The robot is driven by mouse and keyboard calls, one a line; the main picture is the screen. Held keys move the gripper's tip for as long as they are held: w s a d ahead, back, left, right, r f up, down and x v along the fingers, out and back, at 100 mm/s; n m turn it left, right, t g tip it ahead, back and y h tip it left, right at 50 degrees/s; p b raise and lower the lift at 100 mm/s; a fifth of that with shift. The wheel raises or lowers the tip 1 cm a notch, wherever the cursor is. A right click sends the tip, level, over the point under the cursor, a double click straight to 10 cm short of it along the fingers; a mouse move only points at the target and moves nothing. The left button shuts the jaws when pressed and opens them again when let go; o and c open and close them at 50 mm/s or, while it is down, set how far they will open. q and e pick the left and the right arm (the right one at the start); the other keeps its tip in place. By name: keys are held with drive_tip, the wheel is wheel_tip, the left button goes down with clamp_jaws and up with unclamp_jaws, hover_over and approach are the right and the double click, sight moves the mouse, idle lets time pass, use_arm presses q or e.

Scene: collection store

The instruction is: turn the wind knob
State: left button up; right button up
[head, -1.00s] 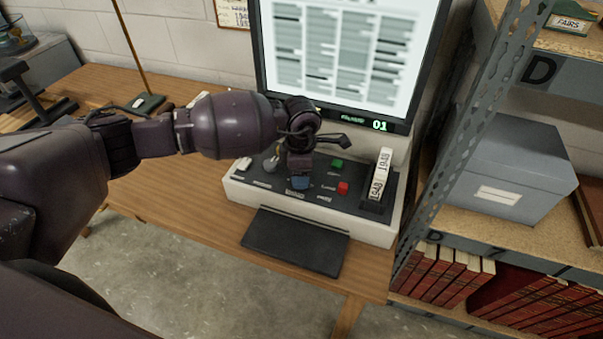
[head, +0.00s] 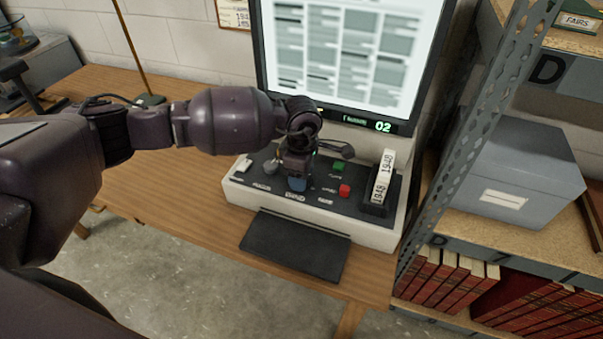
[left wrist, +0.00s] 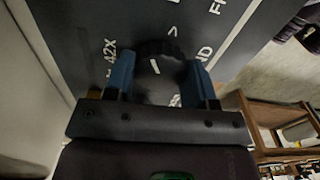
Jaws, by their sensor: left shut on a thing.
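The wind knob (left wrist: 158,52) is a dark, ridged round knob with a white mark on the machine's dark control panel. In the left wrist view it sits between the two blue fingers of my left gripper (left wrist: 161,80), which is shut on it. Part of a label ending in "ND" shows beside it. In the head view my left gripper (head: 297,183) points down onto the panel and hides the knob. The screen (head: 352,55) above shows a blurred page, and the green readout (head: 383,127) reads 02. My right gripper is not in view.
A grey knob (head: 270,166), a green button (head: 338,167), a red button (head: 345,190) and a white numbered wheel (head: 383,175) surround the gripper on the panel. A black plate (head: 295,247) lies in front. A metal shelf post (head: 470,140) stands close on the right.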

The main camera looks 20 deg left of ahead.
use_arm(q)
drive_tip(key=o, duration=0.9)
drive_tip(key=shift+r, duration=0.1)
wheel_tip(320, 180, up, 11)
drive_tip(key=shift+f+p, duration=0.1)
drive_tip(key=shift+p, duration=0.3)
